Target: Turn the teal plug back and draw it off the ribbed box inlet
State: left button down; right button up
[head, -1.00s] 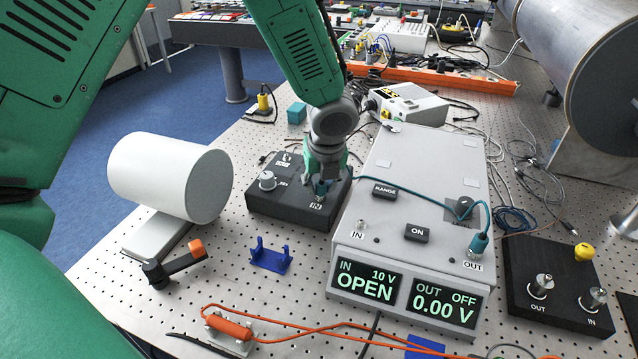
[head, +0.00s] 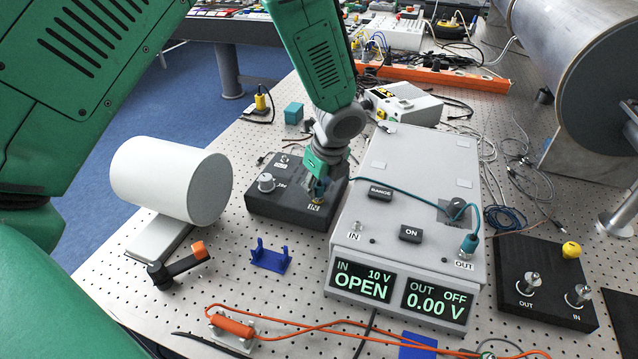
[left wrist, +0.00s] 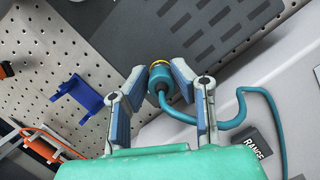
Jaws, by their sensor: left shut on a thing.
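The ribbed box (head: 262,204) is a low black box left of the grey meter, with a silver knob on top and an inlet marked IN at its near right. My left gripper (head: 318,192) comes down over that inlet. In the left wrist view its two fingers (left wrist: 178,90) are closed around the teal plug (left wrist: 162,84), whose lead runs off to the right. A gold ring (left wrist: 159,63) shows at the plug's far end, against the box. The fingers hide much of the joint, so I cannot tell how far the plug sits on the inlet. My right gripper is out of view.
The grey meter (head: 412,170) stands close right of the gripper, and the teal lead (head: 395,191) crosses its top to the OUT plug (head: 470,242). A white cylinder (head: 170,180), a blue bracket (head: 270,257) and an orange cable (head: 290,322) lie left and in front.

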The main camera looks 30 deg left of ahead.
pick_arm(q)
jog(key=n+p, duration=0.2)
jog(key=shift+r+n+g, duration=0.2)
jog(key=shift+n+g, duration=0.1)
jog(key=shift+n, duration=0.8)
jog(key=shift+f+n+g+p, duration=0.15)
jog(key=shift+n+g+p, duration=0.15)
jog(key=shift+n+p, duration=0.1)
jog(key=shift+f, duration=0.1)
jog(key=shift+a, duration=0.1)
